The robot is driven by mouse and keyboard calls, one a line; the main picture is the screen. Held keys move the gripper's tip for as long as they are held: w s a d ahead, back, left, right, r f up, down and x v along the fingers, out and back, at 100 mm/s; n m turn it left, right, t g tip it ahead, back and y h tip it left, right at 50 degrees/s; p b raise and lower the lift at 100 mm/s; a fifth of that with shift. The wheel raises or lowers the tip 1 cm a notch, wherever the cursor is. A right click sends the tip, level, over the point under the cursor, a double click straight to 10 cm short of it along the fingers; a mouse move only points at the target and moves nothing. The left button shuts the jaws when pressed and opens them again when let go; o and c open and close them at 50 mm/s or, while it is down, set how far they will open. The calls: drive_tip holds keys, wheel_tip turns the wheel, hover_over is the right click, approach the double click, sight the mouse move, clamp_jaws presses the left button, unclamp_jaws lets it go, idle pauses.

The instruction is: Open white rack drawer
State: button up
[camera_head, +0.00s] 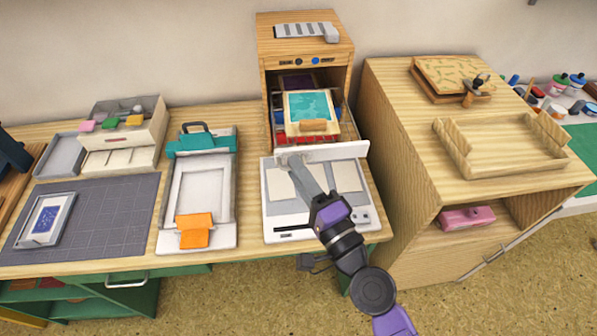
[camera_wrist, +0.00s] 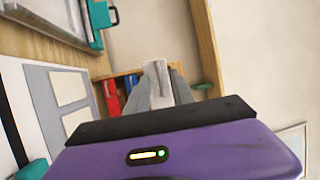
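The white rack drawer (camera_head: 345,151) sticks out of the wooden cabinet (camera_head: 306,43), its pale front panel standing over the white board on the table. A framed teal picture (camera_head: 309,106) and red items sit behind that panel. My gripper (camera_head: 297,163) reaches up from the lower right to the left part of the panel. In the wrist view, its two grey fingers (camera_wrist: 160,88) close in on both sides of a white piece (camera_wrist: 157,76), which looks like the drawer front. The exact contact is partly hidden by the fingers.
A white board with beige panels (camera_head: 347,177) lies under the drawer front. A press with teal and orange clamps (camera_head: 188,195) stands to the left. A wooden side cabinet (camera_head: 400,150) rises close on the right and holds a wooden tray (camera_head: 500,165).

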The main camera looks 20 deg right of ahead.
drive_tip(key=s+f+b, duration=0.1)
drive_tip(key=s+b, duration=0.3)
drive_tip(key=s, duration=0.3)
drive_tip(key=shift+s+d, duration=0.3)
drive_tip(key=shift+s, duration=0.05)
drive_tip(key=shift+f, duration=0.1)
drive_tip(key=s+d+f+n+g+h, duration=0.1)
drive_tip(key=s+f+n+g, duration=0.1)
drive_tip(key=s+n, duration=0.6)
drive_tip(key=s+d+f+n+g, duration=0.1)
drive_tip(key=s+f+n, duration=0.3)
drive_tip(key=s, duration=1.2)
drive_tip(key=n+g, duration=0.1)
drive_tip(key=n, duration=0.3)
drive_tip(key=shift+s+g+h, duration=0.3)
drive_tip(key=shift+g+h, duration=0.1)
